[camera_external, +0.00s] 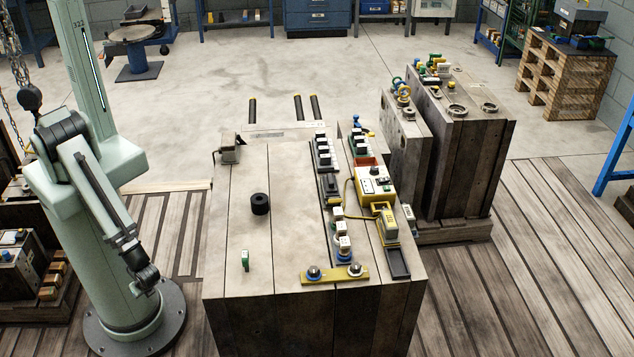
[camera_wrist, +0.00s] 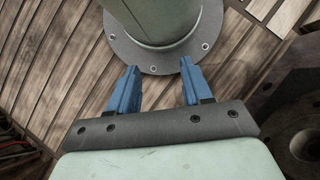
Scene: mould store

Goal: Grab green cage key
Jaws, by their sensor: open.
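A small green piece (camera_external: 245,260), which looks like the green cage key, stands on the near left part of the big steel mould block's top (camera_external: 228,215). Its fine shape is too small to tell. My gripper (camera_wrist: 158,67) shows in the wrist view with two blue fingers spread apart and nothing between them. It points down over my own base flange and the plank floor. The green piece is not in the wrist view. In the external view my arm is folded at the left, away from the block, and the fingers cannot be made out.
A black cylinder (camera_external: 260,204) stands behind the green piece. A yellow bar (camera_external: 335,274) with two round fittings lies to its right. A yellow control box (camera_external: 375,186) and several connectors crowd the block's right side. The left part of the top is mostly clear.

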